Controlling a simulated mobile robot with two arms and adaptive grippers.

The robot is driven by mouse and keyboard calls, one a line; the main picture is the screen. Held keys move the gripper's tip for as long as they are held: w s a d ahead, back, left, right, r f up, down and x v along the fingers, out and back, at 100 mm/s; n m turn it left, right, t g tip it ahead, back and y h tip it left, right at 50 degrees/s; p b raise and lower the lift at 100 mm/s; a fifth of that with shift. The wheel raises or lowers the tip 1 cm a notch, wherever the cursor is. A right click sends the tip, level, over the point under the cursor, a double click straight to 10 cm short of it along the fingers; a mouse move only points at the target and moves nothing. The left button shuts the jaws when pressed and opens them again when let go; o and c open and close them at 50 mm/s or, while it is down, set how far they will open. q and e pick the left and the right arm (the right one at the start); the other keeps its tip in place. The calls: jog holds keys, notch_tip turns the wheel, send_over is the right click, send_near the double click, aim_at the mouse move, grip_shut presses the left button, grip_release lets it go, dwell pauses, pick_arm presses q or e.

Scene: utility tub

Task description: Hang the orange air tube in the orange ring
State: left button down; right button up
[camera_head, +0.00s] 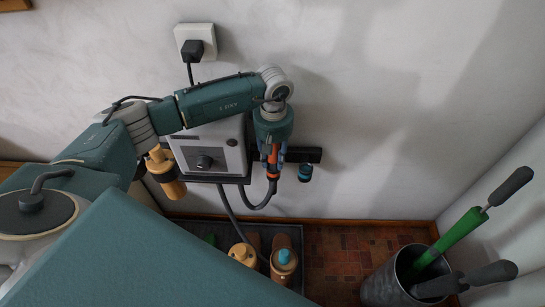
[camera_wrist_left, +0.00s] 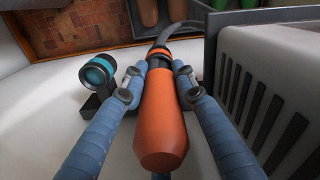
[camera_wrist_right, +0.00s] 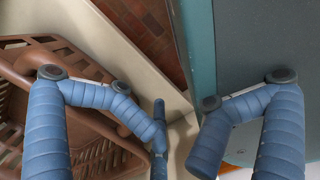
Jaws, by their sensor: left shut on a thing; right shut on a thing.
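The orange air tube (camera_wrist_left: 163,122) is held by my left gripper (camera_wrist_left: 156,85), whose two fingers are shut on its sides. In the head view the tube (camera_head: 272,155) hangs upright at the wall rail, partly hidden by my left gripper (camera_head: 272,150). The orange ring (camera_wrist_left: 160,53) appears as an orange band around the tube's dark lower neck. I cannot tell whether the tube rests on it. A grey hose (camera_wrist_left: 172,33) runs down from the tube. My right gripper (camera_wrist_right: 180,125) has its fingers apart, with no held thing clearly visible.
A teal ring (camera_head: 305,173) on a black bracket is right of the tube. A grey control box (camera_head: 210,147) is left. A brown basket (camera_wrist_right: 75,110) lies beyond my right gripper.

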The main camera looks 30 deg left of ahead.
pick_arm(q)
jog(key=shift+f+b, duration=0.35)
jog(key=shift+f, duration=0.25)
pick_arm(e)
jog(key=shift+w+a+g, duration=0.2)
jog(key=shift+w+g, duration=0.1)
jog(key=shift+w, duration=0.2)
pick_arm(q)
jog(key=c, duration=1.3)
grip_release()
jog(key=shift+f, duration=0.1)
jog(key=shift+r, duration=0.2)
notch_tip(320, 180, up, 8)
jog(key=shift+f, duration=0.15)
pick_arm(e)
jog(key=w+a+r+t, duration=0.1)
jog(key=w+a, duration=0.1)
jog(key=w, duration=0.5)
jog(key=shift+a+r+y, duration=0.15)
jog(key=shift+a+y, duration=0.15)
jog(key=shift+a, duration=0.1)
